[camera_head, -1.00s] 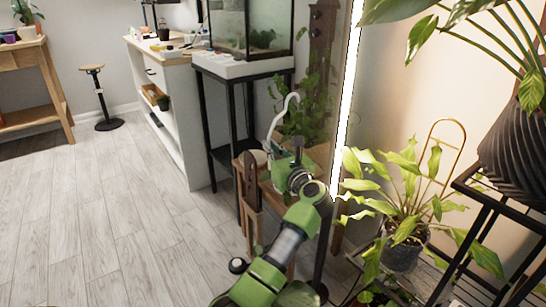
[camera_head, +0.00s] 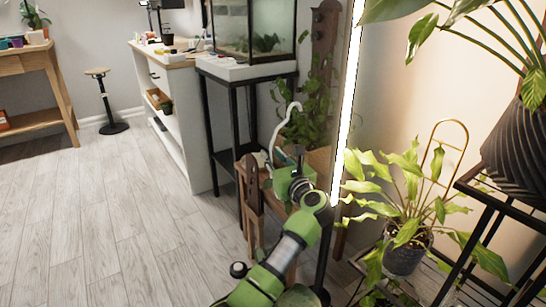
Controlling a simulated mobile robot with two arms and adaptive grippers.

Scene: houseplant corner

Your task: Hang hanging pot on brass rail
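A pale hanger with a curved hook (camera_head: 275,132) stands up above a green pot-like body (camera_head: 281,184) near the middle of the head view. This looks like the hanging pot, though my arm covers part of it. My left gripper (camera_head: 298,178) is at the pot, at the end of my green arm that rises from the bottom. Its fingers are too small and hidden to tell whether they are open or shut on the pot. I cannot make out a brass rail. My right gripper is not in view.
A wooden stool or stand (camera_head: 251,195) is close beside the pot. Behind are a trailing plant (camera_head: 306,120) and a glass tank (camera_head: 252,28) on a black stand. At right, a potted plant (camera_head: 405,255) has a brass-coloured hoop (camera_head: 462,150).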

